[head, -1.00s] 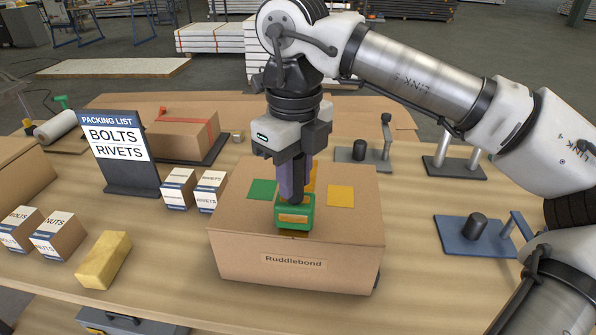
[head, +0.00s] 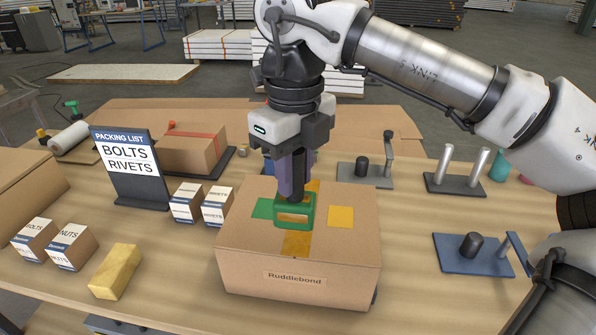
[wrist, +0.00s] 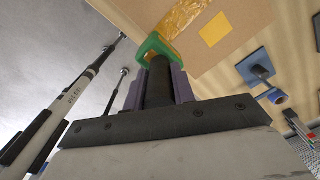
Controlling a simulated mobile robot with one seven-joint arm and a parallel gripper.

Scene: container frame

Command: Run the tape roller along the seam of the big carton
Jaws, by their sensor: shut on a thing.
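The big carton (head: 340,255), marked Ruddlebond, stands closed on the table. My gripper (head: 297,190) points down over its top and is shut on the green tape roller (head: 308,208). The wrist view also shows the roller (wrist: 155,46) between the dark fingers. A strip of shiny amber tape (head: 297,244) lies along the middle of the top, in front of the roller, and continues behind it. I cannot tell whether the roller touches the carton. A green square (head: 263,208) lies left of the strip and a yellow square (head: 341,216) lies right.
Small labelled boxes (head: 186,202) and a packing list stand (head: 132,168) are on the left, with a yellow block (head: 115,271) nearer. A blue stand (head: 472,252) and a dark stand (head: 455,182) are on the right. The table between carton and blue stand is clear.

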